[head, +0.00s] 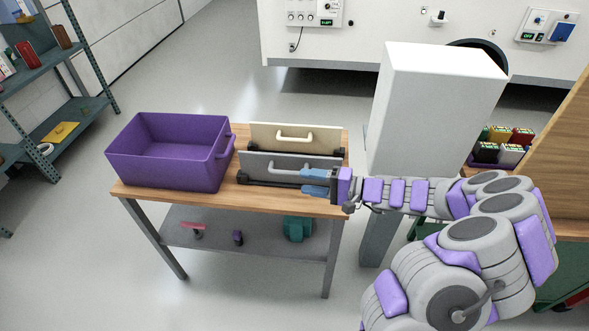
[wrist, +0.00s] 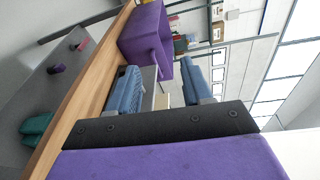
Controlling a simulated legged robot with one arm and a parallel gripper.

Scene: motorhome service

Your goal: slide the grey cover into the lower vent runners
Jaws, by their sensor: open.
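The grey cover (head: 290,161), a flat panel with a grey handle, stands upright in a dark holder on the wooden bench. A cream cover (head: 315,131) with a cream handle stands just behind it. My gripper (head: 315,182) is at the right end of the grey cover, low in front of its face, with its blue fingers pointing left. In the wrist view the two fingers (wrist: 160,84) are apart, and pale panel edges show between them. I cannot tell whether a finger touches the cover. I cannot make out the lower vent runners in either view.
A purple bin (head: 170,155) stands on the bench's left side and also shows in the wrist view (wrist: 148,40). A tall white box (head: 435,110) stands right of the bench. The white motorhome wall (head: 380,25) is behind. Open floor (head: 200,75) lies between bench and wall.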

